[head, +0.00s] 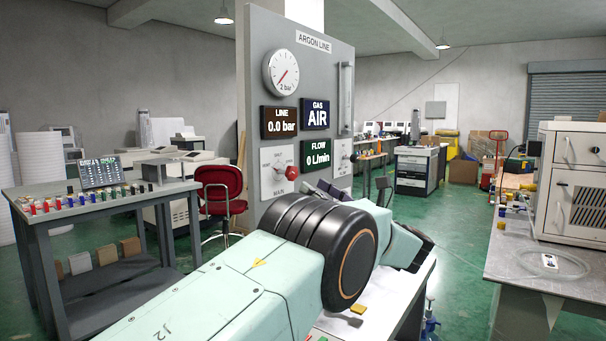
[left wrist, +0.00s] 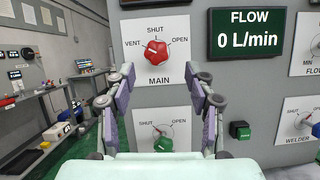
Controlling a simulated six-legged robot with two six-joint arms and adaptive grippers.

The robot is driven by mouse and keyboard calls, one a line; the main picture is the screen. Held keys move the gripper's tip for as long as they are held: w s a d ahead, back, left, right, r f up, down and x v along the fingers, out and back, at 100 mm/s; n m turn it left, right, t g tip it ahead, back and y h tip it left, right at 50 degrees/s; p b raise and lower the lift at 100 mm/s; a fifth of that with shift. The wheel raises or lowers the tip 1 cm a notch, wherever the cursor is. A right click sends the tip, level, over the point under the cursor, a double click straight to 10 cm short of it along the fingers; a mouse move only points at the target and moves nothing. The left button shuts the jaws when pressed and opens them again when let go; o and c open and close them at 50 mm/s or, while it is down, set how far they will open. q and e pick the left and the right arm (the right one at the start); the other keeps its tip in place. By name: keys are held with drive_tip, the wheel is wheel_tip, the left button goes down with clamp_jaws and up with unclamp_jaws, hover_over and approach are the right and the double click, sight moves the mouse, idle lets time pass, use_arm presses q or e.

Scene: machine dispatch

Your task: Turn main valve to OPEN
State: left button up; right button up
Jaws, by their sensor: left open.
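The main valve is a red knob (left wrist: 156,52) on a white plate marked VENT at left, SHUT at top and OPEN at right, with MAIN below. A small pale mark shows on the knob's upper left side; its exact setting is hard to read. The red knob (head: 291,172) also shows in the head view on the grey panel. My left gripper (left wrist: 159,76) is open and empty, its two fingers apart, facing the panel just below the knob and not visibly touching it. In the head view the left gripper (head: 326,188) is partly hidden behind my arm. My right gripper is out of view.
The panel's displays read LINE 0.0 bar (head: 281,122), GAS AIR (head: 315,115) and FLOW 0 L/min (left wrist: 246,34). A green knob (left wrist: 163,144) sits below the main valve, with a WELDER knob (left wrist: 302,122) to the right. A workbench (head: 120,190) stands at left.

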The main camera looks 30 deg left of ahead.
sight(294, 175)
use_arm(q)
drive_tip(key=x, duration=0.7)
drive_tip(key=shift+s+a+f, duration=0.2)
drive_tip(key=shift+s+f, duration=0.05)
drive_tip(key=shift+f, duration=0.1)
drive_tip(key=shift+a+r, duration=0.15)
drive_tip(key=shift+r, duration=0.05)
drive_tip(key=shift+s+r, duration=0.1)
drive_tip(key=shift+r, duration=0.25)
drive_tip(key=shift+a+f, duration=0.1)
drive_tip(key=shift+a, duration=0.2)
drive_tip(key=shift+a+f, duration=0.1)
drive_tip(key=shift+c, duration=0.2)
drive_tip(key=shift+w, duration=0.25)
drive_tip(key=shift+c, duration=0.8)
drive_tip(key=shift+s+d, duration=0.1)
drive_tip(key=shift+d, duration=0.2)
drive_tip(key=shift+c, duration=1.4)
drive_tip(key=shift+a, duration=0.1)
clamp_jaws()
